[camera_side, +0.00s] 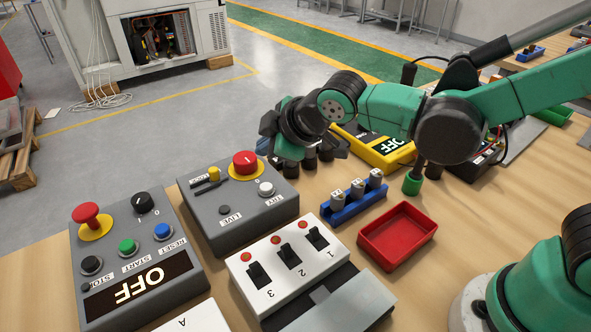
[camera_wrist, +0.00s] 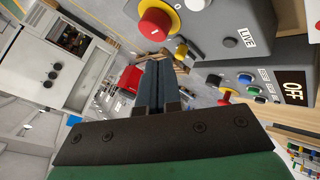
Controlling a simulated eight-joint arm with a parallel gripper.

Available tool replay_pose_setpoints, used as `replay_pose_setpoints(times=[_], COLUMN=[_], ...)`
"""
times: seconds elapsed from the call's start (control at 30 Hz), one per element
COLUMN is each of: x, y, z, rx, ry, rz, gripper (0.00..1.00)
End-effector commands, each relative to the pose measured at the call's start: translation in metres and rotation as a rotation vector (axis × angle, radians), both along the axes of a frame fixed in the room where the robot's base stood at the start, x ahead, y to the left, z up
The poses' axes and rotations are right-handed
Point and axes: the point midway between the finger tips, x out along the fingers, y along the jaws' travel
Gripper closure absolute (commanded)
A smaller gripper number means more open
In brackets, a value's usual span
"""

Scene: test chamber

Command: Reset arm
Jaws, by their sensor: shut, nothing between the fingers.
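My arm reaches in from the right in the side view. Its dark end, my gripper (camera_side: 270,124), is above the back of the grey control box (camera_side: 225,222) with the red button (camera_side: 245,162). In the wrist view my gripper (camera_wrist: 161,68) shows as two dark fingers pressed together, with nothing between them. The fingers point out past the boxes toward the room, and that view is tilted. The red button also shows in the wrist view (camera_wrist: 155,20), beyond the fingertips. The side view does not show the fingers clearly.
A second box (camera_side: 135,255) reads OFF and has a red mushroom button (camera_side: 88,214). A white switch panel (camera_side: 285,262), a blue holder with several grey cylinders (camera_side: 352,203), an empty red tray (camera_side: 398,236) and a yellow meter (camera_side: 380,150) crowd the wooden table.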

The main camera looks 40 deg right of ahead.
Motion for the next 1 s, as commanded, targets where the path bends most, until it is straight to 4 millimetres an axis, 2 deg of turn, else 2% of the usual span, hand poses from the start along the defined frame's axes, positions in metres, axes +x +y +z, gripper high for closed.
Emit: replay_pose_setpoints(times=[0.17,0.27,0.37,0.43,0.6,0.7,0.83,1.0], x=[0.000,-0.003,-0.012,-0.025,-0.063,-0.083,-0.100,-0.106], y=[0.000,-0.007,-0.029,-0.050,-0.098,-0.116,-0.128,-0.132], z=[0.000,0.002,0.008,0.012,0.016,0.013,0.009,0.007], rx=[0.001,0.017,0.071,0.133,0.307,0.395,0.471,0.497], ry=[0.000,0.011,0.042,0.076,0.155,0.188,0.213,0.223], rz=[-0.001,-0.030,-0.123,-0.227,-0.504,-0.639,-0.751,-0.792], gripper=[1.00,1.00,1.00,1.00,1.00,1.00,1.00,1.00])
